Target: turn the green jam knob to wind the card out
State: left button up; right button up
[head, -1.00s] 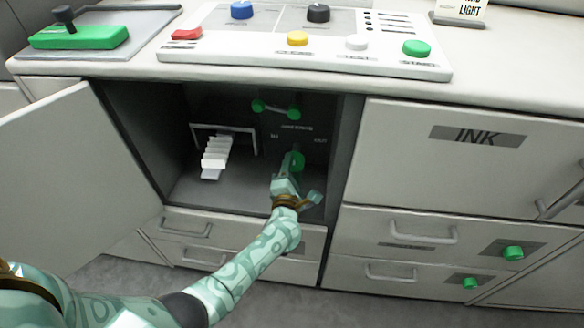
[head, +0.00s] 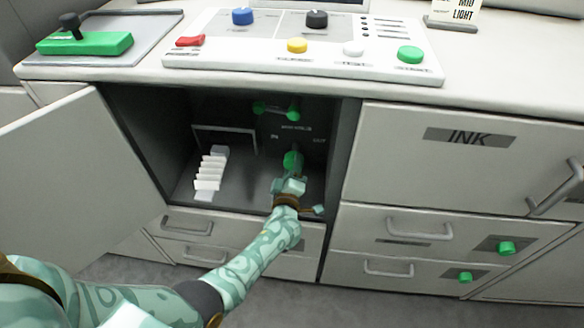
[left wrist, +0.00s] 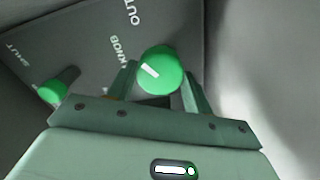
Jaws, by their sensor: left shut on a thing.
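The green jam knob (head: 292,160) is on the dark panel inside the open compartment. In the left wrist view the knob (left wrist: 160,72) shows a white mark, with one finger on each side. My left gripper (head: 291,172) is shut on the knob, its arm reaching in from below. The white, pleated card (head: 208,175) sticks out of a framed slot to the left of the knob, towards the front of the compartment. My right gripper is in neither view.
The open door (head: 75,175) stands to the left of the compartment. A bar with green ends (head: 276,110) sits above the knob. Drawers with handles (head: 420,232) lie below and to the right. The button console (head: 300,68) is on the counter above.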

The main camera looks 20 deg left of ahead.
pick_arm(q)
jog(key=shift+d+f+m, duration=0.1)
jog(key=shift+m, duration=0.5)
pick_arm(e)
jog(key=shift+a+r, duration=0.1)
pick_arm(q)
jog(key=o, duration=1)
jog(key=shift+c, duration=0.2)
jog(key=shift+s, duration=0.15)
